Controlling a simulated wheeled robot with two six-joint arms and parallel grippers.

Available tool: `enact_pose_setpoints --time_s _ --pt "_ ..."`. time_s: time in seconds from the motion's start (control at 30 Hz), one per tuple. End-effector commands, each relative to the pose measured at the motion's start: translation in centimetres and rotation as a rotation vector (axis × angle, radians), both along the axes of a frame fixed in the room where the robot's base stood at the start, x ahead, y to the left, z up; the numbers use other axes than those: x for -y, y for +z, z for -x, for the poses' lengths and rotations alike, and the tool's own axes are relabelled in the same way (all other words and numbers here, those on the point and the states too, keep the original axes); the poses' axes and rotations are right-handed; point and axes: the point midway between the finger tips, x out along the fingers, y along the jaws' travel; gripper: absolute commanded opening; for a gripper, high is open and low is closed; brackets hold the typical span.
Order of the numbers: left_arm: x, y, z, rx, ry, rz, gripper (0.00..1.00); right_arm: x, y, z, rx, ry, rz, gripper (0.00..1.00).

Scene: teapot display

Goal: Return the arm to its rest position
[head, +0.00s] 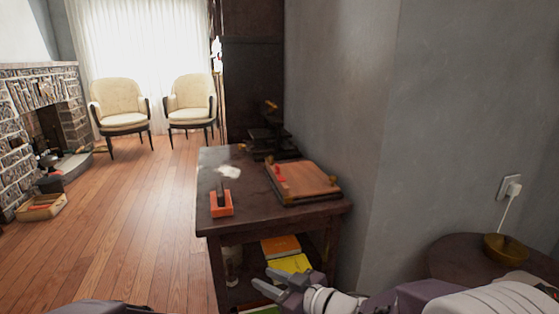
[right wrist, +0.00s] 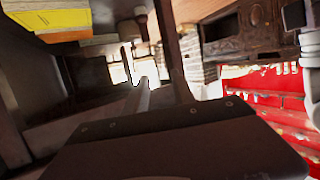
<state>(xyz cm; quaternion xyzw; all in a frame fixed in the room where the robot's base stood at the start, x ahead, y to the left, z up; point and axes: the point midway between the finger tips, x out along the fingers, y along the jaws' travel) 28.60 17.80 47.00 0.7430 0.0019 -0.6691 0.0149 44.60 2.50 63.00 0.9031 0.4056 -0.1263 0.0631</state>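My right arm (head: 430,298) comes in from the lower right in the head view. Its gripper (head: 262,279) is in front of the dark wooden table (head: 245,216), below the tabletop level. The two fingers point left with a gap between them, and nothing shows between them. The right wrist view shows a dark plate of my own in the foreground and a tilted view of the furniture. A piece of my own body shows at the bottom left of the head view, but the left gripper is not seen. No teapot can be made out clearly.
The table carries an orange holder (head: 221,204), a wooden tray (head: 303,181) and a dark stand (head: 272,140). Books (head: 288,264) lie on its lower shelf. A round side table (head: 460,252) stands right, by the grey wall (head: 450,120). Open floor (head: 130,220) lies left.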

Motion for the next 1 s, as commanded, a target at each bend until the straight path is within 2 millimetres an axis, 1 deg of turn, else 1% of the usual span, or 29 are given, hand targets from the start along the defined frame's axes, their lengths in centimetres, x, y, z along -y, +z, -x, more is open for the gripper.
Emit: enact_pose_setpoints --time_s 0.03,0.07,0.17,0.2,0.27,0.3,0.37,0.4,0.47,0.5,0.57,0.6,0.67,0.7,0.73,0.77,0.8,0.87,0.97,1.0 --pt "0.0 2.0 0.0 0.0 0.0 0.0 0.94 1.5 1.8 -0.8 -0.012 -0.062 0.012 0.31" --pt "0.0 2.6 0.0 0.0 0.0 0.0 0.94 2.6 2.1 -1.3 -0.027 -0.109 0.026 0.31" --pt "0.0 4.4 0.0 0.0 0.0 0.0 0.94 6.9 2.4 -2.5 -0.093 -0.274 0.079 0.31" --pt "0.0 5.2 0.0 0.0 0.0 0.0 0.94 8.8 2.3 -2.7 -0.132 -0.347 0.104 0.31" --pt "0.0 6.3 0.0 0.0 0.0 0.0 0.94 11.9 1.7 -2.5 -0.209 -0.461 0.148 0.31" --pt "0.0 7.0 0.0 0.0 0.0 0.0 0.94 14.0 1.2 -1.9 -0.273 -0.537 0.18 0.31" --pt "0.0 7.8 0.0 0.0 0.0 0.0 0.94 16.9 -0.1 -0.3 -0.391 -0.643 0.228 0.31" --pt "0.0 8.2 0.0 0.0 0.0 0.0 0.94 18.5 -1.2 1.2 -0.479 -0.701 0.258 0.31" --pt "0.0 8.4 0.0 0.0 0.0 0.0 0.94 20.1 -3.1 4.1 -0.621 -0.768 0.3 0.31" --pt "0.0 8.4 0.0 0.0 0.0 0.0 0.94 20.7 -4.3 6.0 -0.712 -0.795 0.323 0.31" --pt "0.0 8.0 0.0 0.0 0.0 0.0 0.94 20.9 -6.0 8.9 -0.841 -0.813 0.354 0.31" --pt "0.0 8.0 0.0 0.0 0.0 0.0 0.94 20.8 -6.8 10.8 -0.922 -0.814 0.374 0.31" --pt "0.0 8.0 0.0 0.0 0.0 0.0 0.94 20.5 -7.7 13.6 -1.042 -0.803 0.404 0.31" --pt "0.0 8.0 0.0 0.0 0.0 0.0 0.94 20.2 -8.0 15.5 -1.116 -0.782 0.433 0.31" --pt "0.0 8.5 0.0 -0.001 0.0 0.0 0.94 20.2 -7.6 16.4 -1.142 -0.749 0.468 0.31" --pt "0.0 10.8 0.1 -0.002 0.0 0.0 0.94 20.2 -5.2 16.2 -1.133 -0.754 0.462 0.31" --pt "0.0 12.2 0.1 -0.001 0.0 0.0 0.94 20.2 -3.8 16.1 -1.13 -0.756 0.461 0.31" --pt "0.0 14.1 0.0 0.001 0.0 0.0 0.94 20.3 -1.9 16.1 -1.13 -0.756 0.461 0.31" --pt "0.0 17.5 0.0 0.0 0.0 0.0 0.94 20.3 1.5 16.1 -1.129 -0.757 0.462 0.31" --pt "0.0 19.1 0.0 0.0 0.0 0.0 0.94 20.3 3.1 16.1 -1.128 -0.757 0.461 0.31"
